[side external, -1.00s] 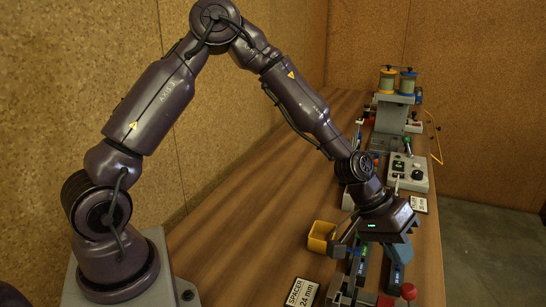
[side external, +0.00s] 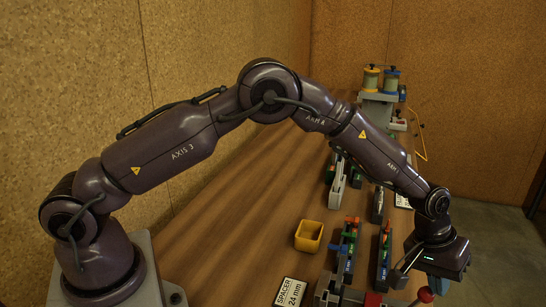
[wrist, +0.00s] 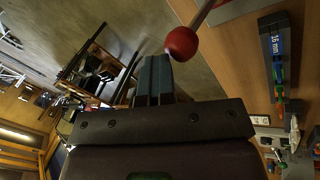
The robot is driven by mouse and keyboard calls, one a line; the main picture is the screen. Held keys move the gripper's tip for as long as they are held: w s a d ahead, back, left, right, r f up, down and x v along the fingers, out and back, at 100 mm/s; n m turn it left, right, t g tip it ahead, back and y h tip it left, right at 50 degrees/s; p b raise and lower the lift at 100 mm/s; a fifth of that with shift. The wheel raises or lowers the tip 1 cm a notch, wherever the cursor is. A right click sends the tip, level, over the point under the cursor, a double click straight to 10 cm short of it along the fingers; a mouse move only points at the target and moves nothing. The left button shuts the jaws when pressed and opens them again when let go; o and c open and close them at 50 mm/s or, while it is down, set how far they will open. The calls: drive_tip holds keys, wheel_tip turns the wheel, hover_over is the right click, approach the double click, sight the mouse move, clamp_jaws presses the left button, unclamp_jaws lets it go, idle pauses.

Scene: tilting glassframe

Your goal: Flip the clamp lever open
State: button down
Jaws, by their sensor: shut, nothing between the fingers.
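The clamp lever has a red ball knob (side external: 425,294) on a thin metal rod, low in the side view near the table's right edge. The rod leans to the right, and its lower end is cut off by the frame. The knob also shows large in the wrist view (wrist: 181,43), just right of my fingertips. My gripper (wrist: 154,68) is shut with nothing in it, its fingers side by side close to the knob. In the side view my gripper (side external: 438,282) is just above and right of the knob; I cannot tell whether they touch.
A grey clamp body (side external: 328,293) and red block (side external: 373,299) sit left of the lever. Open floor is beyond the table's right edge.

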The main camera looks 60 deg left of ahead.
sight(427, 293)
drive_tip(key=f, duration=0.1)
drive_tip(key=f+g+y, duration=0.1)
drive_tip(key=s+a+f, duration=0.1)
drive_tip(key=shift+f+g+y, duration=0.2)
drive_tip(key=shift+g+y, duration=0.1)
drive_tip(key=shift+g, duration=0.1)
wheel_tip(427, 293, up, 13)
drive_tip(key=a, duration=0.2)
drive_tip(key=s+a+r+m, duration=0.1)
drive_tip(key=s+a+r, duration=0.3)
drive_tip(key=s, duration=0.4)
drive_tip(key=s+a+r+m+t+y, duration=0.1)
drive_tip(key=s+a+r, duration=0.3)
drive_tip(key=s, duration=0.5)
drive_tip(key=s+a+r+m+t, duration=0.1)
drive_tip(key=s+a+r+m, duration=0.1)
drive_tip(key=s+a+r, duration=0.2)
drive_tip(key=s+a, duration=0.3)
drive_tip(key=s, duration=0.1)
drive_tip(key=shift+s+a, duration=0.15)
drive_tip(key=shift+a, duration=0.2)
